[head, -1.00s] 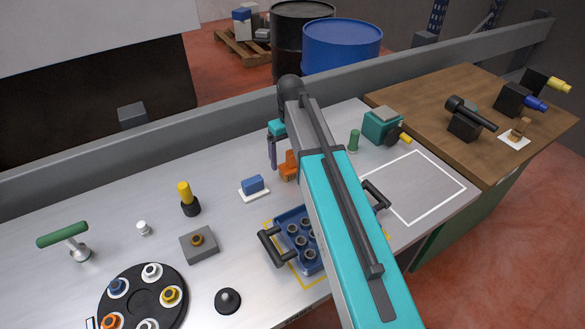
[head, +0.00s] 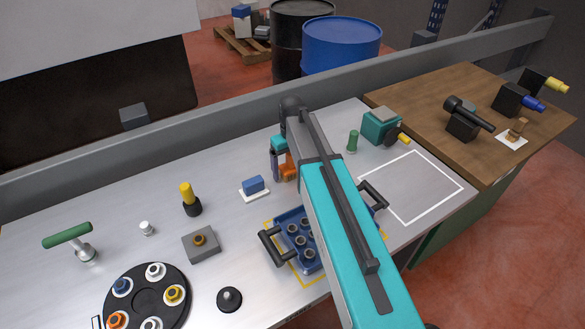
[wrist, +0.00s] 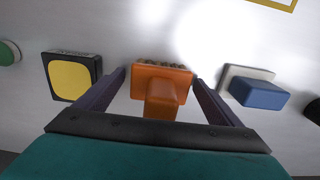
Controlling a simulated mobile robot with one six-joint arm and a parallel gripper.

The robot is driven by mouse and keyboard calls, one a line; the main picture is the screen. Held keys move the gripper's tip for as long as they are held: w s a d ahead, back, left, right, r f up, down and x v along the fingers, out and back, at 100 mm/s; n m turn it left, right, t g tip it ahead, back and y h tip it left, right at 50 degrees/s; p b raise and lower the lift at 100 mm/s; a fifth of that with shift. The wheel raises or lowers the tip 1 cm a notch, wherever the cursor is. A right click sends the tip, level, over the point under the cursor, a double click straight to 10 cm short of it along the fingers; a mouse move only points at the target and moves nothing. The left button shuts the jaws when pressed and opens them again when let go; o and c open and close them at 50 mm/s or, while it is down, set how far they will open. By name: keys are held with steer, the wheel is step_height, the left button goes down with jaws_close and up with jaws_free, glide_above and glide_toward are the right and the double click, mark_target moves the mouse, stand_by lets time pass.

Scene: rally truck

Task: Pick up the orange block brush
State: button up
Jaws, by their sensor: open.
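The orange block brush (wrist: 160,82) stands on the grey bench between the two fingers of my gripper (wrist: 158,90) in the wrist view. Its bristle edge shows at the far side and its orange handle points toward me. The dark fingers are open, one on each side, with a gap visible on both sides. In the head view my gripper (head: 279,163) is lowered at the brush (head: 288,166), which is partly hidden by the gripper and arm.
A blue block on a white base (wrist: 257,88) sits close to the right finger in the wrist view. A black block with a yellow face (wrist: 72,78) is close to the left finger. In the head view a blue tray (head: 290,222) stands in front, partly under my arm.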

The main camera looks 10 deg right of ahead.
stand_by(0.3)
steer(key=c, duration=1.3)
steer(key=shift+r, duration=0.15)
steer(key=shift+r+b, duration=0.95)
steer(key=shift+r, duration=0.7)
steer(key=s+a+b, duration=0.1)
steer(key=s+a, duration=0.2)
steer(key=s, duration=0.1)
steer(key=s+a+r+b, duration=0.1)
steer(key=s+a, duration=0.2)
steer(key=s, duration=0.2)
steer(key=s+a+b, duration=0.2)
steer(key=s, duration=0.2)
steer(key=shift+s+a+r, duration=0.2)
steer(key=shift+a, duration=0.2)
